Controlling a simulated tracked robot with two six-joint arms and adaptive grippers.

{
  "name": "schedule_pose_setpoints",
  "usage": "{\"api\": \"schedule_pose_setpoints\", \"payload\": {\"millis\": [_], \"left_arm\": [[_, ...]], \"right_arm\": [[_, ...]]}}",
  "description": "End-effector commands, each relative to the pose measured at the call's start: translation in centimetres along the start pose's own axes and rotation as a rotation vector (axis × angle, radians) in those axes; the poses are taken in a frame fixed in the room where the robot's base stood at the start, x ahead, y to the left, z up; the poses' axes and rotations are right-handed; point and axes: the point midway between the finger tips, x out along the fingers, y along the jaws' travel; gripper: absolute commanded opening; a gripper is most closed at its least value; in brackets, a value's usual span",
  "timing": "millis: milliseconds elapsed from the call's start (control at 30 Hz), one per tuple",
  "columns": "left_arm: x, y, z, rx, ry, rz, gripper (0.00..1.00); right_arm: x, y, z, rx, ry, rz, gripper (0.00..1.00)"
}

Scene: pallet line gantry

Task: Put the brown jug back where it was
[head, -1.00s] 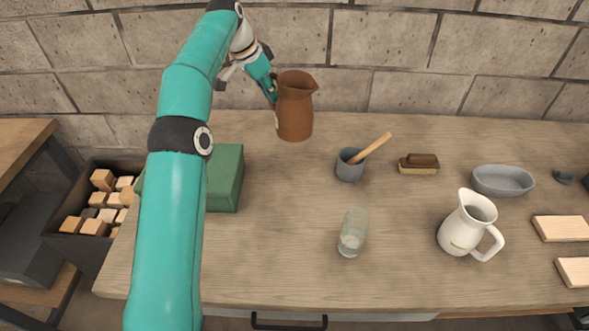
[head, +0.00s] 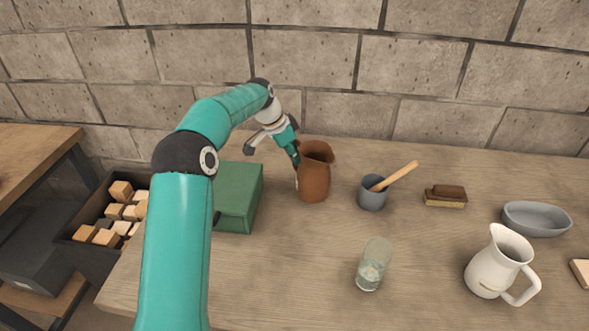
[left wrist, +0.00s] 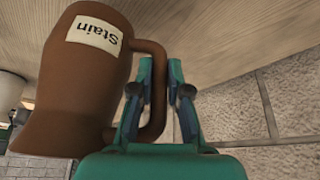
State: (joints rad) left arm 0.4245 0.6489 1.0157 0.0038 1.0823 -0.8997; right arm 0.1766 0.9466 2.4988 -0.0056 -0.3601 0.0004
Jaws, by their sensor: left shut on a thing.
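The brown jug (head: 313,178) is at the back of the workbench, between a green box and a grey cup. It looks upright, with its spout to the right. My left gripper (head: 296,161) is shut on its handle from the left and back. In the left wrist view the jug (left wrist: 84,85) appears inverted, with a white "Stain" label, and its handle (left wrist: 157,100) is by the fingers of the left gripper (left wrist: 160,80). I cannot tell whether the jug's base touches the bench. My right gripper is not in view.
The green box (head: 240,195) is close left of the jug, and the grey cup with a wooden stick (head: 372,194) close right. A glass (head: 373,265), brush (head: 446,197), grey bowl (head: 536,218) and white jug (head: 497,263) stand further right or forward. The block wall (head: 330,60) is behind.

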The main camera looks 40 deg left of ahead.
Motion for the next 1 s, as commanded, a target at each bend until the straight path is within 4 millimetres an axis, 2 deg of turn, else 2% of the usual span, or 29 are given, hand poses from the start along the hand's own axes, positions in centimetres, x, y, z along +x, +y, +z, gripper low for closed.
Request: {"api": "schedule_pose_setpoints", "payload": {"millis": [167,433,767,800,933,1000], "left_arm": [[1.0,0.0,0.4,-0.001,0.001,0.002,0.00],[4.0,-0.1,1.7,-0.002,0.001,0.002,0.00],[4.4,-0.1,1.8,-0.001,0.002,0.000,0.00],[4.5,0.0,1.9,0.000,0.000,0.001,0.19],[4.5,0.0,1.9,0.000,0.000,0.001,0.41],[4.5,0.0,1.9,0.000,0.000,0.001,0.41]], "right_arm": [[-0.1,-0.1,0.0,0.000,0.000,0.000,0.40],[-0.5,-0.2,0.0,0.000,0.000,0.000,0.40],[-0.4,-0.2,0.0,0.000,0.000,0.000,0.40],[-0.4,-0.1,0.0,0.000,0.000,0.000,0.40],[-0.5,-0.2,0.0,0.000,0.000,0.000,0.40],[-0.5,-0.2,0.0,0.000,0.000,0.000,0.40]]}}
